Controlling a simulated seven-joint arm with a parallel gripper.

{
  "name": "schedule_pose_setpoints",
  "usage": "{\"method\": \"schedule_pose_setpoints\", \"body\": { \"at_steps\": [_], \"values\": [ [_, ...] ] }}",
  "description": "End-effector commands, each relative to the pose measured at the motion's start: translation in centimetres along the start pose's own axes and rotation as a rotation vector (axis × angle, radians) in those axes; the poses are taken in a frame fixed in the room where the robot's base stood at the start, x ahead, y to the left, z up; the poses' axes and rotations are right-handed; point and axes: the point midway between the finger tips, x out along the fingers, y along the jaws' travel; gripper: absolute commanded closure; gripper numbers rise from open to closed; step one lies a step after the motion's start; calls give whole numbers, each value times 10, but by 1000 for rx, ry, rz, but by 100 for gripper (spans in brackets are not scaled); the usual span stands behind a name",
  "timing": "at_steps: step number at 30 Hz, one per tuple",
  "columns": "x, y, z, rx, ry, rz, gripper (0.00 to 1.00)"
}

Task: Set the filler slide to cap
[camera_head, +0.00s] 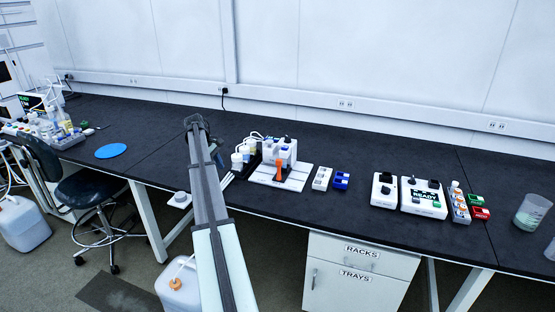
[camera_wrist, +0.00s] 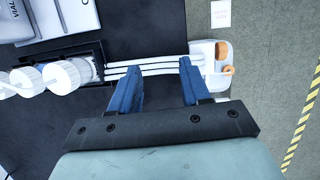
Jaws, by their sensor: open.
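The filler is likely the white bench unit (camera_head: 280,152) with an orange part (camera_head: 280,170) at its front, standing on a white base plate; its slide and cap setting are too small to tell. In the wrist view a white housing with part of the word "VIAL" (camera_wrist: 60,15) shows at the top left, cut off by the frame. My gripper (camera_wrist: 159,65) has two blue fingers, apart, with nothing gripped. White tubes (camera_wrist: 150,68) run behind the fingertips. In the head view my arm's end is left of the unit, with the fingers mostly hidden.
Capped white bottles (camera_wrist: 50,76) stand beside the filler. A white jug (camera_head: 180,285) is on the floor. The bench left of my arm is mostly clear.

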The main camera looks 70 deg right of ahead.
Motion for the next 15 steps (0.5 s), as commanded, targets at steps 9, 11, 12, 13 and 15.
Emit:
{"method": "schedule_pose_setpoints", "body": {
  "at_steps": [9,11,12,13,15],
  "values": [
    [-39,133,134,18,-64,-58,53],
    [-44,146,153,19,-71,-67,53],
    [-47,153,163,20,-74,-72,53],
    [-48,158,170,20,-77,-75,53],
    [-50,164,182,20,-82,-82,53]
  ]
}}
